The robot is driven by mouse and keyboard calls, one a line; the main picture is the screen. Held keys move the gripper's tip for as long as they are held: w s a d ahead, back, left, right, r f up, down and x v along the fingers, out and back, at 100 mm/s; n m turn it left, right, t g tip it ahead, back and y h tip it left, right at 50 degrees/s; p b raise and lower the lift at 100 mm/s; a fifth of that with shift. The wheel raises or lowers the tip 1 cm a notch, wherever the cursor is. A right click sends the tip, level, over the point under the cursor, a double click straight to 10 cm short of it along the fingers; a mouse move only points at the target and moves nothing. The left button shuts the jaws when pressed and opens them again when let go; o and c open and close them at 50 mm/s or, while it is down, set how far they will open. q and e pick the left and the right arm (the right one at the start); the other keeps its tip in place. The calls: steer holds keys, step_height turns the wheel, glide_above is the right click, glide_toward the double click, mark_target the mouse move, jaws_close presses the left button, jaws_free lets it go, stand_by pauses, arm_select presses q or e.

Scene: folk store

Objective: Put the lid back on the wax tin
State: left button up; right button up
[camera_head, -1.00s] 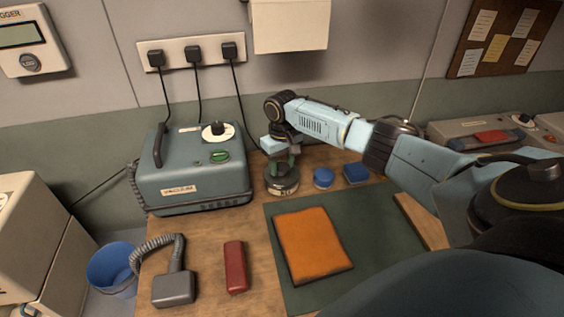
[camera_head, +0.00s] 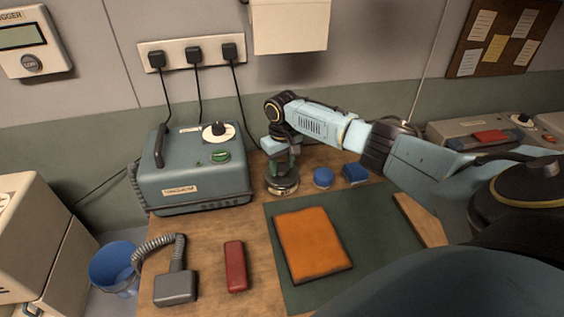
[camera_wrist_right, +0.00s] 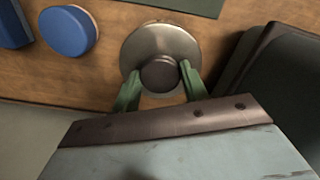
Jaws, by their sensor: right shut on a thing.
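The wax tin (camera_head: 282,191) stands on the wooden bench top, just right of the grey-green machine. Its round lid (camera_wrist_right: 148,45) shows in the right wrist view as a metallic disc with a dark knob (camera_wrist_right: 160,73) in the middle. My right gripper (camera_head: 283,164) points down over the tin, with its green fingers shut on the knob from both sides. The lid is on or very close to the tin's top; whether it is fully seated I cannot tell. The lid hides the tin's inside. My left gripper is not in view.
Two blue containers (camera_head: 323,177) (camera_head: 355,173) stand close right of the tin. The grey-green machine (camera_head: 192,180) is close on its left. An orange cloth (camera_head: 312,244) lies on a dark mat (camera_head: 375,225) in front. A red block (camera_head: 236,266) lies nearer.

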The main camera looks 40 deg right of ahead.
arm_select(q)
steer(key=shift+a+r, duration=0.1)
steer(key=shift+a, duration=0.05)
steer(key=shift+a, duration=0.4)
arm_select(e)
steer(key=o, duration=1.5)
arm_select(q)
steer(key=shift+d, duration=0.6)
arm_select(e)
step_height(320, 180, up, 7)
steer(key=p, duration=0.8)
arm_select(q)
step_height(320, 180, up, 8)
